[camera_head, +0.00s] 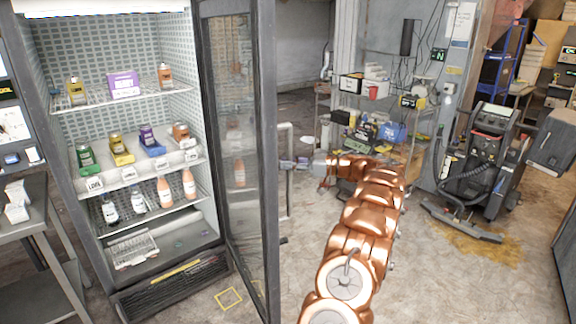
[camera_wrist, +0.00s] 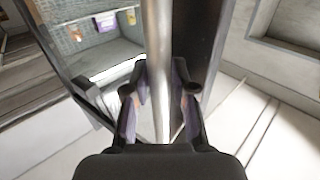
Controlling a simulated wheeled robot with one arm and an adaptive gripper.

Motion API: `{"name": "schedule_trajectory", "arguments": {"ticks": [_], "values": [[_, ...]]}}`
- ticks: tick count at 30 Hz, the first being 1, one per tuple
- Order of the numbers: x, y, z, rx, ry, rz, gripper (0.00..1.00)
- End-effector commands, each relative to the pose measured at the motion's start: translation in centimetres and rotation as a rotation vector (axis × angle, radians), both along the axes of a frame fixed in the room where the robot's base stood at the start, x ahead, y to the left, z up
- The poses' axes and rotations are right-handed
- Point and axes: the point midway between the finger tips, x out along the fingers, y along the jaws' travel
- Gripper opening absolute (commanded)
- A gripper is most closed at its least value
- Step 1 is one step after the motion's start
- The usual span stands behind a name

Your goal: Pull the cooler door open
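The cooler (camera_head: 150,130) stands at the left in the head view. Its dark-framed glass door (camera_head: 268,150) is swung well open toward me, and the shelves are exposed. The door's pale vertical handle (camera_head: 289,175) is on the side facing my arm. In the wrist view the handle (camera_wrist: 158,60) runs upright between the two fingers of my gripper (camera_wrist: 160,82). The fingers are drawn in close on both sides of the bar and look shut on it. My gripper itself is hard to make out in the head view.
Bottles, cans and a purple box (camera_head: 125,85) stand on the cooler shelves. A grey table (camera_head: 30,220) is at the left edge. A cluttered rack (camera_head: 375,130) and a dark wheeled machine (camera_head: 490,150) stand behind and right of my arm. The floor at the right front is clear.

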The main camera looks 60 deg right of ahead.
Motion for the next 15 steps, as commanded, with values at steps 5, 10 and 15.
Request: {"name": "schedule_trajectory", "arguments": {"ticks": [5,10,15], "values": [[-0.05,-0.02,-0.19,0.002,0.003,0.000,0.45],[-0.09,-0.03,-0.27,0.003,0.003,0.000,0.45],[-0.33,-0.15,-0.32,0.003,0.004,-0.001,0.45]]}}
